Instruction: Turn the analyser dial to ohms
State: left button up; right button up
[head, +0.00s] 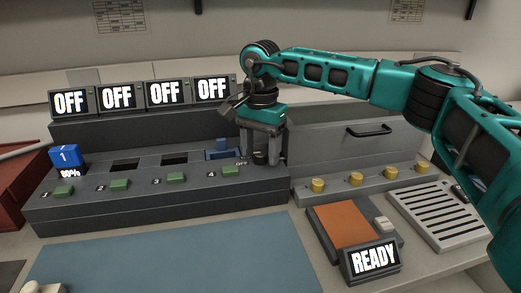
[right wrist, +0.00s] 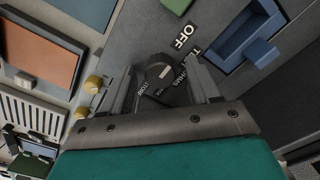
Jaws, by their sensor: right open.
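The analyser dial (right wrist: 159,70) is a dark round knob at the right end of the grey charger console (head: 120,213). It also shows in the head view (head: 260,157), partly hidden between my fingers. A white OFF label (right wrist: 184,37) sits beside it. My right gripper (head: 262,158) is open and points down over the dial, with a finger on either side. In the right wrist view a gap shows beside the dial; I cannot tell if either finger touches it. My left gripper is not in view.
A blue radio (head: 64,156) marked 1 stands at the console's left end. Several OFF displays (head: 117,97) line the back. Green buttons (head: 176,178) run along the front. Yellow knobs (head: 356,180), an orange pad (head: 342,226) and a READY display (head: 373,261) are at right.

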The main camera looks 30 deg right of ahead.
jog(key=shift+c, duration=0.2)
jog(key=shift+c, duration=1.4)
jog(key=c, duration=0.7)
